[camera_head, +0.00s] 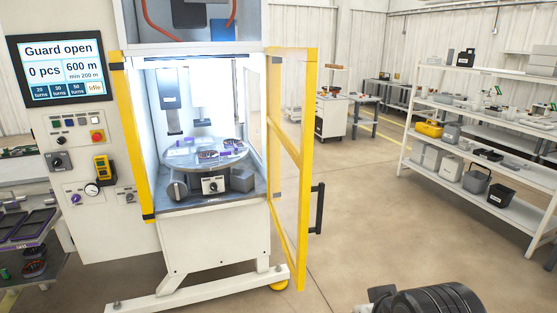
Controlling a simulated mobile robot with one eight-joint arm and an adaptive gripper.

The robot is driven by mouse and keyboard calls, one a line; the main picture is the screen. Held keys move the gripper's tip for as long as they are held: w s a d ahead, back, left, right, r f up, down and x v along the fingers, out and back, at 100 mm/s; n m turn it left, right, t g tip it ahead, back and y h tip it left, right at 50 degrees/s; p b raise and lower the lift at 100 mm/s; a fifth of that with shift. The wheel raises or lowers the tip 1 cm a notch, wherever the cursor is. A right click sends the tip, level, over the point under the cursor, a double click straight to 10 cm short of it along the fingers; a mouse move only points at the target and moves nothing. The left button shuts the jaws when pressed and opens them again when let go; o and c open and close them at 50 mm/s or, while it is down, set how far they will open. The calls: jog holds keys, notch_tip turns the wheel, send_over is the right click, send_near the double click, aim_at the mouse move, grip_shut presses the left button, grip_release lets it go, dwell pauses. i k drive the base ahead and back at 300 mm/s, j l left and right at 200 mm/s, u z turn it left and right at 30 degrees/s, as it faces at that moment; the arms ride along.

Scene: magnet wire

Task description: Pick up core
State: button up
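Small dark ring-shaped parts, which look like cores, sit on the round table (180,163) inside the lit machine. One ring (208,155) is near its middle and another (233,143) is at its back right. More dark and reddish ring parts (34,268) lie on the lower shelf at the far left. I cannot tell which of these is the task's core. Black parts of my arm show at the bottom right edge, but my gripper's fingers are not in view.
The yellow-framed guard door (302,190) stands open to the right, with a black handle (317,208). The screen (62,70) reads "Guard open" and "0 pcs". Purple-edged trays (30,225) lie at left. A white shelf rack (480,120) stands at right. The floor between is clear.

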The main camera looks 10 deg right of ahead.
aim_at(203, 155)
jog(key=l+u, duration=0.25)
jog(key=l, duration=0.25)
jog(key=l+u, duration=0.2)
jog(key=l, duration=0.35)
jog(key=k+l+u, duration=0.1)
jog(key=l+u, duration=0.15)
jog(key=l, duration=0.25)
jog(key=k+l+u, duration=0.2)
jog(key=l, duration=0.3)
jog(key=i+j, duration=0.35)
jog(key=i+j+z, duration=0.1)
jog(key=i+j, duration=0.2)
jog(key=j, duration=0.15)
jog(key=i+j, duration=0.3)
jog(key=j, duration=0.15)
jog(key=i+j+z, duration=0.1)
jog(key=i+j, duration=0.55)
jog(key=j, duration=0.25)
jog(key=i+j, duration=0.3)
jog(key=j, duration=0.15)
jog(key=i+l+z, duration=0.1)
jog(key=i, duration=0.4)
jog(key=i+l+z, duration=0.1)
jog(key=i+l, duration=0.15)
jog(key=i, duration=0.25)
jog(key=i+l+z, duration=0.1)
jog(key=i, duration=0.4)
